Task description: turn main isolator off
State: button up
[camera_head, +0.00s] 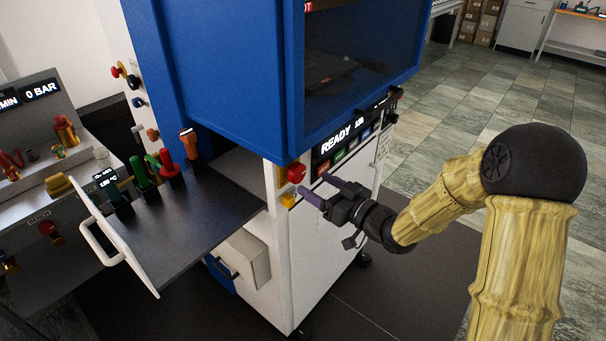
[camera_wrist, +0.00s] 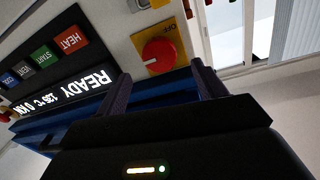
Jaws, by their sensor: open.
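The main isolator looks to be the red rotary knob (camera_wrist: 158,54) on a yellow plate in the wrist view. In the head view the red knob (camera_head: 296,172) is on the press's front, left of the display. My gripper (camera_head: 312,184) is open and empty, its fingers pointing at the press front just beside the knob. In the wrist view the gripper (camera_wrist: 160,75) has its two fingertips on either side below the knob, with no contact visible.
The READY display (camera_head: 336,142) and a row of coloured buttons, including HEAT (camera_wrist: 70,40), sit beside the knob. A small yellow part (camera_head: 288,200) is below it. A grey shelf (camera_head: 190,215) with several coloured-handled tools juts out left. Floor at the right is clear.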

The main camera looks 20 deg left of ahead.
aim_at(300, 174)
jog(key=x, duration=0.5)
jog(key=shift+w+a+p, duration=0.15)
jog(key=shift+a+p, duration=0.15)
jog(key=c, duration=1)
